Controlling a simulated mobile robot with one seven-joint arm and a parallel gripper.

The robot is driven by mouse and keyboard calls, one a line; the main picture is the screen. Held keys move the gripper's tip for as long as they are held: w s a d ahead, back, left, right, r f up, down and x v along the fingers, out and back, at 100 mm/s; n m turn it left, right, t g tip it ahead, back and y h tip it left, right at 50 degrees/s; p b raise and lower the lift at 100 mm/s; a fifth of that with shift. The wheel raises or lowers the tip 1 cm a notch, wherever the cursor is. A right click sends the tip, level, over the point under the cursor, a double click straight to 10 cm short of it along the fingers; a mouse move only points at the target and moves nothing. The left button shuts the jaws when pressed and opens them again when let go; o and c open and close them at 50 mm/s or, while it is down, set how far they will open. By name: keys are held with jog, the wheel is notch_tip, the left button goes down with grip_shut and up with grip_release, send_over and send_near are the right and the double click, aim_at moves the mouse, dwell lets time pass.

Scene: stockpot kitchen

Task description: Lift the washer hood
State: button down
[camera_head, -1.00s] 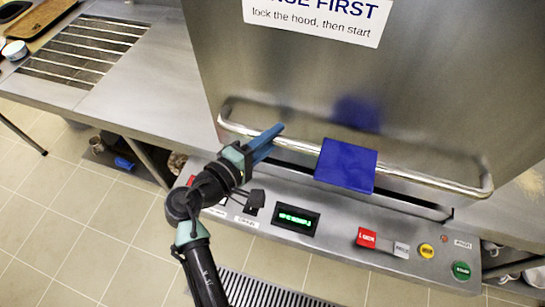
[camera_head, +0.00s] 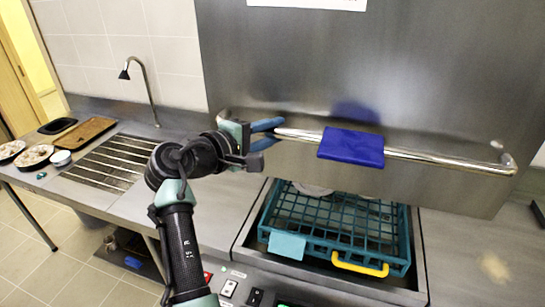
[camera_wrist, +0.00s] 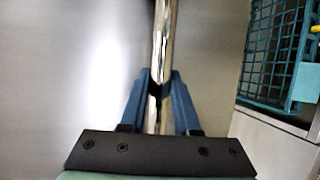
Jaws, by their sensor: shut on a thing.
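The washer hood (camera_head: 290,60) is a large steel panel, raised above the machine's bed. A chrome bar handle (camera_head: 440,158) runs along its lower front, with a blue block or pad (camera_head: 351,147) on its middle. My gripper (camera_head: 277,131) is shut on the left part of the bar, its blue fingers on either side. In the wrist view the bar (camera_wrist: 163,45) passes between the two fingers (camera_wrist: 158,88). Below the hood, a teal dish rack (camera_head: 335,230) with a yellow handle (camera_head: 360,265) shows in the open bed.
A steel counter with a slatted drainer (camera_head: 107,160) and a tap (camera_head: 140,85) extends left. Plates of food (camera_head: 35,157), a wooden tray (camera_head: 84,131) and a small cup (camera_head: 60,158) stand at its far end. Control switches (camera_head: 229,288) line the machine's front.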

jog(key=shift+r+p, duration=0.8)
jog(key=shift+r, duration=1.55)
jog(key=shift+r, duration=0.15)
jog(key=c, duration=0.7)
grip_release()
jog(key=shift+o, duration=0.2)
jog(key=shift+s+a+f+b, duration=0.2)
jog(key=shift+s+a+b, duration=0.2)
jog(key=b+v, duration=0.5)
jog(key=v, duration=0.7)
